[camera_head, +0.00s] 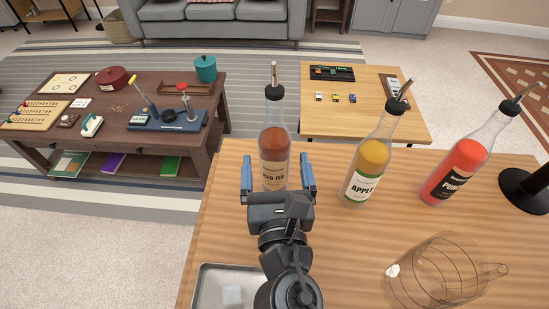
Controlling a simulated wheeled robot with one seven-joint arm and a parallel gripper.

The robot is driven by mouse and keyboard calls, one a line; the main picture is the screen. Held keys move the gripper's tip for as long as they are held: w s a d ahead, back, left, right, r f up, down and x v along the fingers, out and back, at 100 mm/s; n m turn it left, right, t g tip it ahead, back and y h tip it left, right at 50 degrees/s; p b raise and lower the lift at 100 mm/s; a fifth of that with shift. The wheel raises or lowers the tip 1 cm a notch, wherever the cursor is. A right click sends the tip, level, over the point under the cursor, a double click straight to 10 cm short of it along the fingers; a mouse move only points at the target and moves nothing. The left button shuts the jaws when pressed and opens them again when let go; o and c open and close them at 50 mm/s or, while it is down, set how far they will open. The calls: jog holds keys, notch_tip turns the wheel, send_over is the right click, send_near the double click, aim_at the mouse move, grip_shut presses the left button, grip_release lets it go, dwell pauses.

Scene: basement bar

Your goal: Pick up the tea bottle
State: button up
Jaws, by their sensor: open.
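The tea bottle (274,148) stands upright on the wooden bar top, with brown liquid, a label reading iced tea and a pour spout on top. My gripper (278,172) is open, with one blue finger to the left of the bottle and one to the right. The bottle's lower part shows between the fingers, and its base is hidden behind the gripper body. I cannot tell whether either finger touches the bottle.
An apple bottle (369,163) and a red punch bottle (461,165) stand to the right. A clear pitcher (440,270) is at the front right, beside a black stand base (526,191). A metal tray (209,291) lies front left. Bare bar top (340,240) lies between.

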aim_at(274, 142)
jog(key=w, duration=0.6)
jog(key=shift+w+a+p, duration=0.15)
jog(key=shift+a+p, duration=0.15)
jog(key=shift+p, duration=0.05)
jog(key=shift+c, duration=0.2)
